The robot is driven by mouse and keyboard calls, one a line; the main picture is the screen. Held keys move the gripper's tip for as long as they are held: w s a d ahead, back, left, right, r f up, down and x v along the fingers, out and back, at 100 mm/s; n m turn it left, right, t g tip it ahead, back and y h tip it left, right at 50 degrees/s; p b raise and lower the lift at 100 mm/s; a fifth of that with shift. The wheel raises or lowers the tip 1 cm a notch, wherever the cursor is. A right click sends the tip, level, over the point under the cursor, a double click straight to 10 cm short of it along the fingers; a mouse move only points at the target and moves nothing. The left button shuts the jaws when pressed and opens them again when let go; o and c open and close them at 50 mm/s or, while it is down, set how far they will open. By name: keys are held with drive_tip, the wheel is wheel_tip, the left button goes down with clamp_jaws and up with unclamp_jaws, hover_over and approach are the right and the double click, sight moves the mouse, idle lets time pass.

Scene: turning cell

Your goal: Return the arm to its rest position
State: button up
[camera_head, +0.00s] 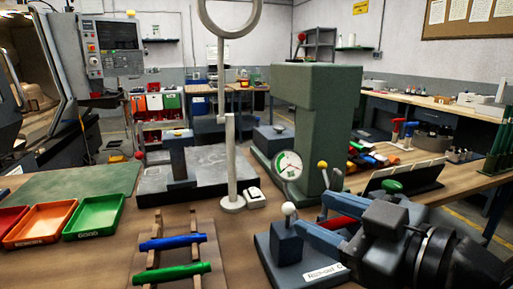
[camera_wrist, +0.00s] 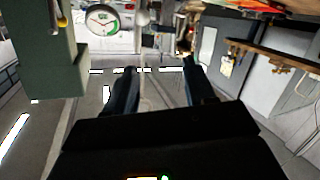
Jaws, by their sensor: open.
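My gripper (camera_head: 316,216) is at the lower right of the head view, with its two blue-grey fingers spread apart and pointing left. It is close to the dial gauge (camera_head: 288,166) and the blue-grey gauge base marked with a label (camera_head: 322,272). In the wrist view, the two dark fingers of my gripper (camera_wrist: 163,75) stand apart with nothing held between them. The dial gauge also shows there at the upper left (camera_wrist: 102,19). A red cylinder (camera_head: 339,221) shows behind the fingers in the head view; I cannot tell what it belongs to.
A rack (camera_head: 149,257) holds a blue cylinder (camera_head: 172,242) and a green cylinder (camera_head: 172,271). Green (camera_head: 94,216) and orange (camera_head: 40,224) trays are at the left. A tall green stand (camera_head: 325,125) rises behind the gauge. A white ring post (camera_head: 230,165) stands mid-bench.

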drive_tip(key=s+d+f+m+t+h, duration=0.2)
drive_tip(key=s+f+m+h, duration=0.2)
drive_tip(key=s+f+m, duration=0.3)
drive_tip(key=s+d+f+m+t+h, duration=0.1)
drive_tip(key=s+d+f+m+h, duration=0.25)
drive_tip(key=s+f+m, duration=0.4)
drive_tip(key=s+d+f+n+h, duration=0.1)
drive_tip(key=s+d+f, duration=0.1)
drive_tip(key=s, duration=0.8)
drive_tip(key=s+d+f+n+g+h, duration=0.1)
drive_tip(key=s+d, duration=0.3)
drive_tip(key=s, duration=0.5)
drive_tip(key=shift+s+d+f+n, duration=0.35)
drive_tip(key=shift+f+n, duration=0.3)
drive_tip(key=shift+f, duration=0.2)
drive_tip(key=shift+h, duration=0.25)
drive_tip(key=shift+c, duration=0.4)
